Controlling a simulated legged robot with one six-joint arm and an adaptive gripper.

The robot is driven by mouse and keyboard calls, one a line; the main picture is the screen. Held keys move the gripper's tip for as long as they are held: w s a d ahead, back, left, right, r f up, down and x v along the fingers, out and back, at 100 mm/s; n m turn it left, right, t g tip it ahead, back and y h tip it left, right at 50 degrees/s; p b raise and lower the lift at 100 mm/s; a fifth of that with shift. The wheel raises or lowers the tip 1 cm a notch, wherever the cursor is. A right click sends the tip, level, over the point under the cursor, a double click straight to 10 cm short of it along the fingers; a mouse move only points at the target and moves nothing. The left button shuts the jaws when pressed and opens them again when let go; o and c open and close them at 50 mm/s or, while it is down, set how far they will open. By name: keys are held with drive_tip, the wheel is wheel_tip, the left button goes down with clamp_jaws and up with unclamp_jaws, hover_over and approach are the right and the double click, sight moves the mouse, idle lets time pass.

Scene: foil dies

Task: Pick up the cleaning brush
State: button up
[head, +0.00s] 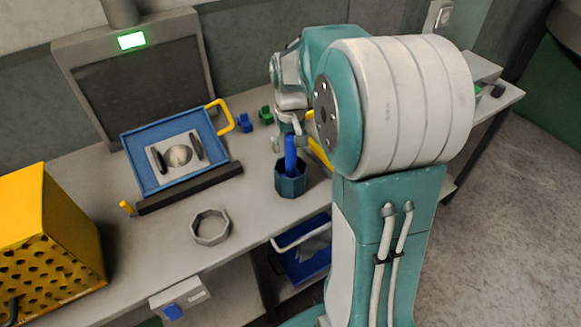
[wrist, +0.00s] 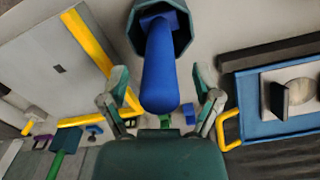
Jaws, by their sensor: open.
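The cleaning brush shows as a thick blue handle (head: 290,156) standing up out of a dark teal octagonal cup (head: 291,186) on the bench. In the wrist view the blue handle (wrist: 160,70) points toward the camera, and the cup (wrist: 132,30) is behind it at the top. The brush's lower end is hidden inside the cup. My gripper (wrist: 161,92) is open, with one finger on each side of the handle and a visible gap on both sides. In the head view my arm partly hides the gripper just behind the handle.
A blue tray (head: 137,155) with a yellow handle leans behind a dark bar. An octagonal ring (head: 210,227) lies left of the cup. A yellow perforated box (head: 62,245) stands at the left. Small blue (head: 245,122) and green (head: 266,115) pieces lie behind the cup.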

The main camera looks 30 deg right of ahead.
clamp_jaws()
